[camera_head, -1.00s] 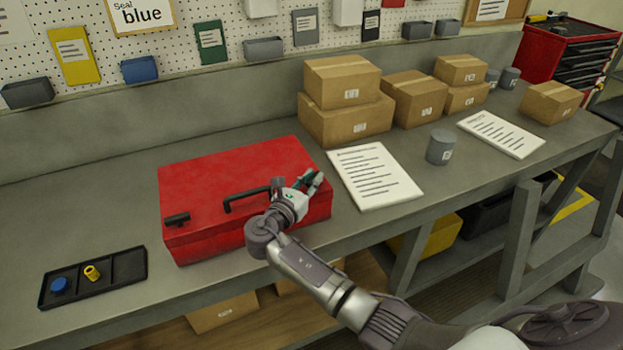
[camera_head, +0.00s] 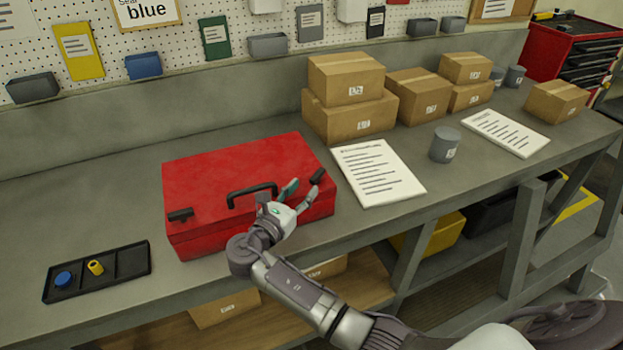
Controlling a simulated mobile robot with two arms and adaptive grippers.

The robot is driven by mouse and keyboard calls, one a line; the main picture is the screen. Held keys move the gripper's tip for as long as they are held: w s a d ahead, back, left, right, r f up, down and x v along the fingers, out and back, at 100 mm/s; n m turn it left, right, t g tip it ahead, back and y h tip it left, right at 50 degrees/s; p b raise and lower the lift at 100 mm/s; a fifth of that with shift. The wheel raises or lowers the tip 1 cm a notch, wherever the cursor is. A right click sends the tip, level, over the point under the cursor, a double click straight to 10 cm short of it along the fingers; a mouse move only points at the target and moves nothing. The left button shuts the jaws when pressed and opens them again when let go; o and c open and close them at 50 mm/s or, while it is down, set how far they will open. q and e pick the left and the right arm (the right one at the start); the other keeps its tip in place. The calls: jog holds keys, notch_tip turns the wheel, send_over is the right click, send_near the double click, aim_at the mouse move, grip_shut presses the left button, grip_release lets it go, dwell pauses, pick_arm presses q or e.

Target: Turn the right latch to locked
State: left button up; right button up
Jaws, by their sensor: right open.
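The red case (camera_head: 240,165) lies closed on the bench with a black carry handle (camera_head: 251,192) at its front edge. The right latch (camera_head: 318,176) is a small black bar at the case's front right, set at a slant. The left latch (camera_head: 180,215) lies about along the front edge. My right gripper (camera_head: 302,192) is open and empty over the front right of the case, fingers spread. One fingertip is close to the right latch, just left of and below it; I cannot tell whether they touch. My left gripper is not in view.
A black tray (camera_head: 130,262) with a blue round piece (camera_head: 63,279) and a yellow piece (camera_head: 95,267) is at the left. A paper sheet (camera_head: 378,172), a grey canister (camera_head: 445,144) and cardboard boxes (camera_head: 349,117) are to the right. A sign above reads "Seal blue".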

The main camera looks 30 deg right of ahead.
jog(key=shift+v, duration=2.75)
